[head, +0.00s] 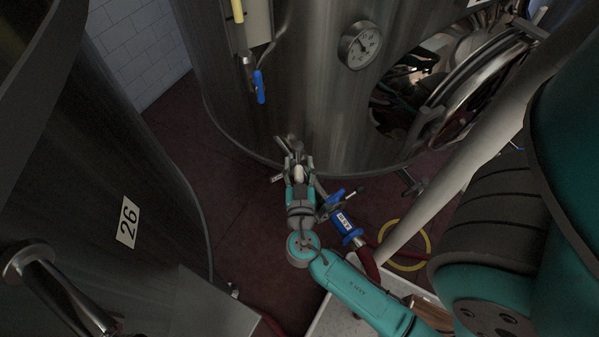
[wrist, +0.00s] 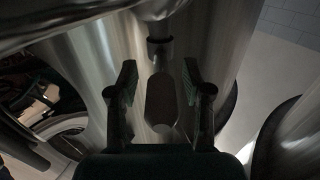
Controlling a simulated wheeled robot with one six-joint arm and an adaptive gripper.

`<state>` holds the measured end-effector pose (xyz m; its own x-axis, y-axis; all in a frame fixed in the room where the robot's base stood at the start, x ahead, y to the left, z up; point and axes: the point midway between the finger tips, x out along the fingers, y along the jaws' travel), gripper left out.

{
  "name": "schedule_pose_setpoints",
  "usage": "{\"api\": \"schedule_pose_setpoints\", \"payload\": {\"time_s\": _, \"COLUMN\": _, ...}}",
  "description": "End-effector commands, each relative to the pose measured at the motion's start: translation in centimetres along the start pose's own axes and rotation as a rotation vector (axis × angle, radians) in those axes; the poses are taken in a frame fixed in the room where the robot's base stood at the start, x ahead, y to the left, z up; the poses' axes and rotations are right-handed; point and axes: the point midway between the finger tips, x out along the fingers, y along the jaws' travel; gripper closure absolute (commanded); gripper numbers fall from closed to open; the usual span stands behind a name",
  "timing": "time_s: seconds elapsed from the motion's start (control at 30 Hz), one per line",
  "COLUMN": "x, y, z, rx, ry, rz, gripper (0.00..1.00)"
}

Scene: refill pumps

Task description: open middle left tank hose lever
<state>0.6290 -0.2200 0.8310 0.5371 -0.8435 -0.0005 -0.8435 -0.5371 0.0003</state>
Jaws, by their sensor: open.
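A large steel tank (head: 300,90) stands in front of me, with a hose outlet low on its wall. My gripper (head: 298,163) is open at that outlet in the head view. In the wrist view, a grey elongated lever handle (wrist: 161,103) hangs from a metal fitting (wrist: 160,48). It lies between the two spread fingers of my gripper (wrist: 160,85), with a gap on each side. In the head view the lever is mostly hidden by the gripper, and a pale part (head: 298,173) shows between the fingers.
A blue-handled valve (head: 259,86) and a gauge (head: 359,46) sit higher on the tank. A blue hose fitting (head: 342,222) is close right of my gripper. An open round hatch (head: 470,85) is at right. Tank 26 (head: 128,222) stands at left, with dark red floor (head: 185,135) between.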

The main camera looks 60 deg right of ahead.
Motion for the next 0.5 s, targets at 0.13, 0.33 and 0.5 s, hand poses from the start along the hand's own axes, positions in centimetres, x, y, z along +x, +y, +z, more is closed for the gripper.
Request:
{"api": "schedule_pose_setpoints", "payload": {"time_s": 0.13, "x": -0.9, "y": -0.1, "z": 0.1, "rx": -0.001, "ry": -0.001, "rz": -0.004, "gripper": 0.5}}
{"api": "schedule_pose_setpoints", "payload": {"time_s": 0.33, "x": -3.1, "y": -0.1, "z": 0.0, "rx": -0.002, "ry": 0.0, "rz": -0.006, "gripper": 0.5}}
{"api": "schedule_pose_setpoints", "payload": {"time_s": 0.5, "x": -4.9, "y": -0.1, "z": 0.1, "rx": -0.001, "ry": -0.002, "rz": -0.006, "gripper": 0.5}}
